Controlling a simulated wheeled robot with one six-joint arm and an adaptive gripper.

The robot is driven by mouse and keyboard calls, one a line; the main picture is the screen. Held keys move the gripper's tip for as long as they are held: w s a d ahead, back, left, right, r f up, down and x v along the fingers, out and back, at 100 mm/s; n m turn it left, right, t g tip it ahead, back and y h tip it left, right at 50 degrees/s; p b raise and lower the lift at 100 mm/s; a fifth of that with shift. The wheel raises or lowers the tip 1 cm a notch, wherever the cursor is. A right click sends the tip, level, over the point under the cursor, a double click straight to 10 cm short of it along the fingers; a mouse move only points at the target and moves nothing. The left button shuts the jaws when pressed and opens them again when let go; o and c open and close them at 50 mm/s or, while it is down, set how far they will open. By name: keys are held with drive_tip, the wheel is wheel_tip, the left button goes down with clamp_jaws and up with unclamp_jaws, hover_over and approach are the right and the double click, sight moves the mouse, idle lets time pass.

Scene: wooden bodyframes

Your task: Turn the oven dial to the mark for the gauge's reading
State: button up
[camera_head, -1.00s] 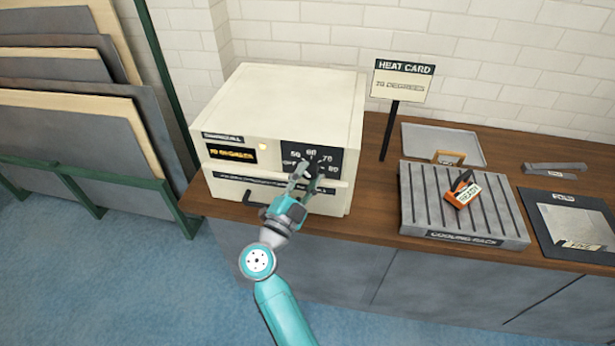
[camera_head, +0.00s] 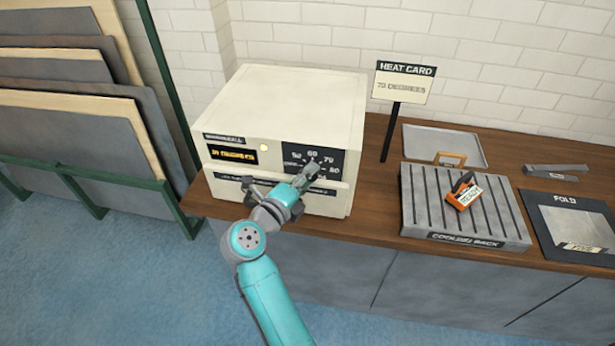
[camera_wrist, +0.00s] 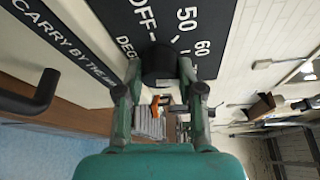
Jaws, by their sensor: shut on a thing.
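The cream oven (camera_head: 285,110) stands at the left of the counter. Its black dial panel (camera_head: 335,158) carries marks OFF, 50, 60, 70 and 80 around the dial. My gripper (camera_head: 311,170) is at this panel. In the wrist view my gripper (camera_wrist: 163,78) is shut on the black dial (camera_wrist: 158,62), one finger on each side. A short white line shows near the dial's edge towards OFF; I cannot tell for sure which mark the dial points to. The amber display (camera_head: 232,154) is blurred. The heat card (camera_head: 403,84) appears to read 70 degrees.
A black oven handle (camera_wrist: 35,95) sticks out below the panel. Panels in a green rack (camera_head: 100,190) stand at the left.

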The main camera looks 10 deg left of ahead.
drive_tip(key=m+y, duration=0.1)
drive_tip(key=m, duration=0.1)
drive_tip(key=m+g+y, duration=0.1)
drive_tip(key=m, duration=0.2)
drive_tip(key=shift+d+g, duration=0.1)
drive_tip(key=shift+g, duration=0.2)
idle(0.4)
drive_tip(key=o, duration=1.1)
drive_tip(key=shift+o, duration=0.2)
drive_tip(key=shift+s+r, duration=0.1)
drive_tip(key=v, duration=0.8)
drive_tip(key=shift+d, duration=0.1)
